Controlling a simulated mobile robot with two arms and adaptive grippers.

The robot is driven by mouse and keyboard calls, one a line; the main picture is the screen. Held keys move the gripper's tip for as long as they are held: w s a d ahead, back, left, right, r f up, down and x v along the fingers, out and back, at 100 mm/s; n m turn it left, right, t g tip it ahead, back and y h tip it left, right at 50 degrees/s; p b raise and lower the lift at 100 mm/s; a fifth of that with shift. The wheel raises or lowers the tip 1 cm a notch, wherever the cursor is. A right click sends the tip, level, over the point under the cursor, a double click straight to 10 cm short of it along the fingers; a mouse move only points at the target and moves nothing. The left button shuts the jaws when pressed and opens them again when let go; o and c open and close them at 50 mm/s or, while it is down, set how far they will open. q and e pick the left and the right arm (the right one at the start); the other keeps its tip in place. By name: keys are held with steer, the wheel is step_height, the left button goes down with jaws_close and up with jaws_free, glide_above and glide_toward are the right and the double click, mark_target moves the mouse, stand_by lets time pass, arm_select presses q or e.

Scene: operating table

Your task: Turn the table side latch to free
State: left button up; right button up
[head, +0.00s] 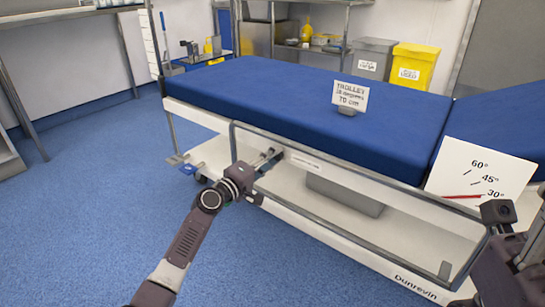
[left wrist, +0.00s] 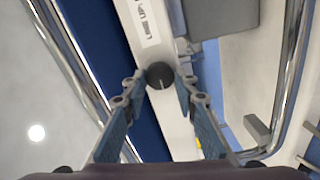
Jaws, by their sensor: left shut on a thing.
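The side latch is a round black knob (left wrist: 160,75) with a pale line on its face, on the white side strip of the table, seen in the left wrist view. My left gripper (head: 272,158) reaches through the metal side rail (head: 350,166). In the left wrist view its fingers (left wrist: 160,88) stand on both sides of the knob and are shut on it. In the head view the gripper hides the knob. My right arm (head: 505,255) shows at the right edge; its finger opening cannot be made out.
The table has a blue mattress (head: 270,97) with a small trolley sign (head: 350,95) on it. An angle card (head: 482,175) stands at the right. A yellow bin (head: 415,68) and a grey bin (head: 372,58) are behind. The blue floor (head: 90,200) at left is clear.

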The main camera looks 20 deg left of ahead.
stand_by(0.3)
arm_select(q)
steer(key=o, duration=1.2)
steer(key=shift+c, duration=0.2)
steer(key=v, duration=1.2)
